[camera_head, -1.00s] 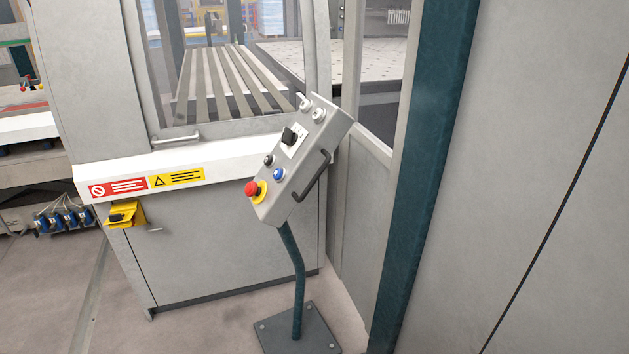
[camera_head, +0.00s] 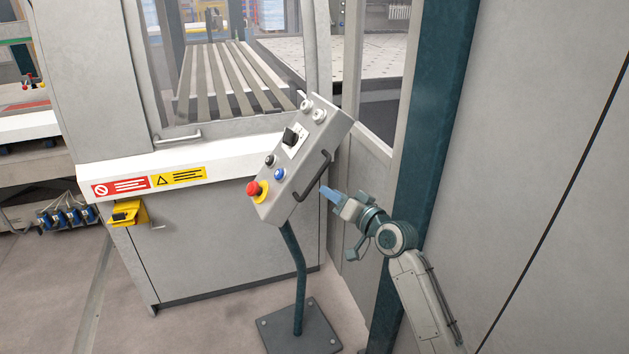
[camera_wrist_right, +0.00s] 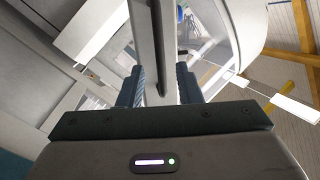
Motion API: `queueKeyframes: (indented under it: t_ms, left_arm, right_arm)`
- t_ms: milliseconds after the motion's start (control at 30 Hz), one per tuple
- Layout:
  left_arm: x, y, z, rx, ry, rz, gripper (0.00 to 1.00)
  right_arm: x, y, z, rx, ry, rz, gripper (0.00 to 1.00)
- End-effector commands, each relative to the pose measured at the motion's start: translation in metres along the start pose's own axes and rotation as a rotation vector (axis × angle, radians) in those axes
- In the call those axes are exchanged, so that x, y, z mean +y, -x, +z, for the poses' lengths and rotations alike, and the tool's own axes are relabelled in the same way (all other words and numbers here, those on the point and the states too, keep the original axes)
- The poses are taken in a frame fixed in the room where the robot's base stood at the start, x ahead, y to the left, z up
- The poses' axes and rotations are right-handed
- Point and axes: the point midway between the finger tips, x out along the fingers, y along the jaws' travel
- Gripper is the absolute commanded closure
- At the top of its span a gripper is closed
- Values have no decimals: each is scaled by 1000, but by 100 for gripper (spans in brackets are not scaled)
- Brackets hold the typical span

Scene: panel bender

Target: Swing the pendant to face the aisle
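The pendant (camera_head: 305,155) is a tilted grey control box with a red stop button, blue and black buttons and a selector knob. It stands on a bent dark green post. Its black handle (camera_head: 313,177) runs along its right side. My right gripper (camera_head: 328,193) is just right of the handle's lower end and points at it. In the right wrist view the fingers (camera_wrist_right: 159,74) are apart, with the dark handle (camera_wrist_right: 158,50) and grey pendant side (camera_wrist_right: 142,20) lined up between them. I cannot tell whether they touch the handle. My left gripper is not in view.
A dark green column (camera_head: 432,150) and a large grey panel (camera_head: 550,170) stand close on the right, beside my arm. The machine cabinet (camera_head: 230,240) is behind the pendant. The post's square base plate (camera_head: 300,325) is on the floor. Floor at lower left is clear.

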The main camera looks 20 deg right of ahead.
Motion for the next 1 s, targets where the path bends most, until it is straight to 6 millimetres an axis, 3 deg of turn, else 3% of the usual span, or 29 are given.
queueKeyframes:
  t_ms: [200,400,800,833,1000]
  left_arm:
    - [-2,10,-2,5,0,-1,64]
    - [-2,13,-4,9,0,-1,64]
    - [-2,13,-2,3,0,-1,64]
    - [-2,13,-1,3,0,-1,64]
    - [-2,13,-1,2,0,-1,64]
  right_arm:
    - [-2,-44,-2,1,-4,0,68]
    - [0,-71,-1,1,0,2,68]
    - [1,-80,1,0,1,3,68]
    - [1,-80,1,0,1,3,70]
    - [1,-80,1,0,1,3,100]
